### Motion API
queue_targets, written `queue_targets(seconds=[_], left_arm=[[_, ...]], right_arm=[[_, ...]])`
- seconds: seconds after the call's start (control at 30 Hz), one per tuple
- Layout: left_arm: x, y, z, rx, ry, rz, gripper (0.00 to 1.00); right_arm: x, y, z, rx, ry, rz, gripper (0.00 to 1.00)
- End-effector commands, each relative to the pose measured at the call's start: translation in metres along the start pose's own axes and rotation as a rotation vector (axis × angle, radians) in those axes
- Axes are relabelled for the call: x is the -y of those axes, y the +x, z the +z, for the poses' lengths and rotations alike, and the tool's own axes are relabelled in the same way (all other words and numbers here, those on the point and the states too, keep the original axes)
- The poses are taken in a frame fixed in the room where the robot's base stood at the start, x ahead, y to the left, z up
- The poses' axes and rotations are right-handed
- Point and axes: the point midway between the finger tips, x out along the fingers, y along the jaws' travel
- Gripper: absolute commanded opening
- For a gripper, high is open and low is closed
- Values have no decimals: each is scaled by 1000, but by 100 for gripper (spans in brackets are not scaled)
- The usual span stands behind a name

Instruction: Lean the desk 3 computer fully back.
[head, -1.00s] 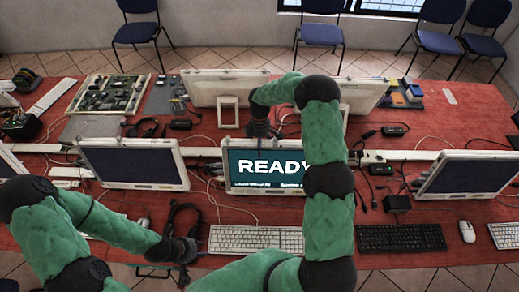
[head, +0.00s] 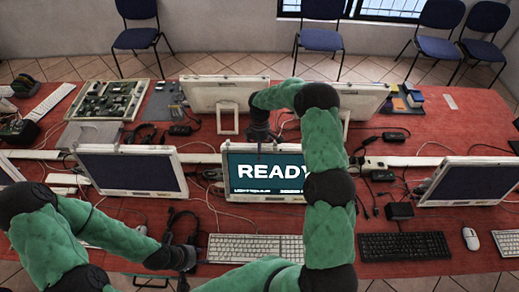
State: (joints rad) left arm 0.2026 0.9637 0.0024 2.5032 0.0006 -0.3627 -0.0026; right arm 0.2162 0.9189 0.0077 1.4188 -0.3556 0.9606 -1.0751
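A computer with a white frame and a teal screen reading READY (head: 265,171) stands at the middle front of the red table, its screen tilted back. No desk number is readable; the small text is too fine to make out. My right forearm hides its right part. My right gripper (head: 262,138) is at its top edge, pointing down; its fingers are dark and small, and contact is not clear. My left gripper (head: 187,258) is low, left of the white keyboard (head: 257,248), near black cables; its fingers cannot be made out.
Dark-screened computers stand to the left (head: 132,172) and right (head: 467,181). Two more show their backs behind (head: 210,92). A black keyboard (head: 404,246), a mouse (head: 470,238) and tangled cables lie around. The red table (head: 455,112) is fairly bare at back right.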

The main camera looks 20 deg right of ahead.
Motion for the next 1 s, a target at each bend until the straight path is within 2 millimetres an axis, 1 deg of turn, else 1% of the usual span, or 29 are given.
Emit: queue_targets(seconds=[0.17, 0.5, 0.6, 0.7, 0.8, 1.0], left_arm=[[0, 0, 0, 0, 0, 0, 40], [0, 0, 0, 0, 0, 0, 40], [0, 0, 0, 0, 0, 0, 40], [0, 0, 0, 0, 0, 0, 40], [0, 0, 0, 0, 0, 0, 40], [0, 0, 0, 0, 0, 0, 40]], right_arm=[[-1, -22, 0, -1, 0, 4, 80], [-2, -87, 0, -1, 0, 5, 80], [-2, -101, 0, -1, 0, 3, 80], [-2, -111, 0, -1, 1, 3, 80], [-2, -116, 0, -1, 1, 1, 80], [-2, -118, 0, -1, 1, 1, 80]])
